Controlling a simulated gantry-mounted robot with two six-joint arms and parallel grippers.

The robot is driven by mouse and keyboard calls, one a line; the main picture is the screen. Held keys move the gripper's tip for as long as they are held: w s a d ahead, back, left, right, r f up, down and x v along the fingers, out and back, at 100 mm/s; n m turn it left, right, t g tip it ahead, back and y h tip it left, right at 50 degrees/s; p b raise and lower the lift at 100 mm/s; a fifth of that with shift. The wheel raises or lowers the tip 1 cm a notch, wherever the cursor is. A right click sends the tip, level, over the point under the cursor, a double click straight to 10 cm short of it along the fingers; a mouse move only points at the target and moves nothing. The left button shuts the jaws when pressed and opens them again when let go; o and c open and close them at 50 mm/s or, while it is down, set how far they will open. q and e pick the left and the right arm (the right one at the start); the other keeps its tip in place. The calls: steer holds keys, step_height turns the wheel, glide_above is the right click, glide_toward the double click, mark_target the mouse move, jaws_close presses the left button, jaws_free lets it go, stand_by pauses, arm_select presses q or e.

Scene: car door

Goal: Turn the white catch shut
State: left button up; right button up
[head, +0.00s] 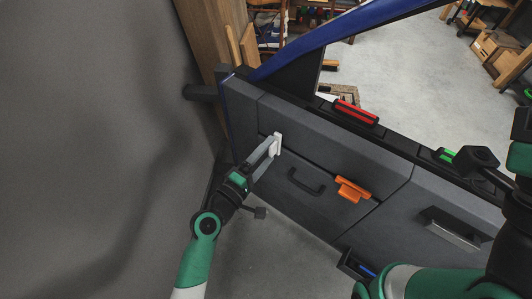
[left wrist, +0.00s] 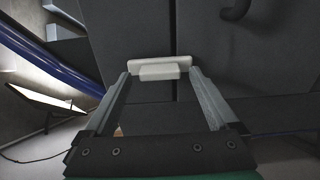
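The white catch (head: 277,143) sits on the upper left part of the dark grey car door panel (head: 240,119). In the left wrist view the catch (left wrist: 159,68) is a pale plate with a small block standing out, its long side lying roughly level across the picture. My left gripper (head: 269,152) is at the catch. In the left wrist view my left gripper (left wrist: 161,74) is open, with one finger at each end of the catch and the block between them; whether they touch it I cannot tell. My right arm shows at the right edge, but its fingers cannot be made out clearly.
An orange latch (head: 352,190) and a dark pull handle (head: 306,181) are on the panel right of the catch. A red piece (head: 356,112) lies on the door's top ledge. A blue frame bar (head: 340,34) rises above. A grey wall (head: 90,140) fills the left.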

arm_select(q)
steer(key=p+v, duration=0.2)
steer(key=v, duration=0.9)
steer(key=shift+s+a, duration=0.2)
steer(key=shift+a, duration=0.05)
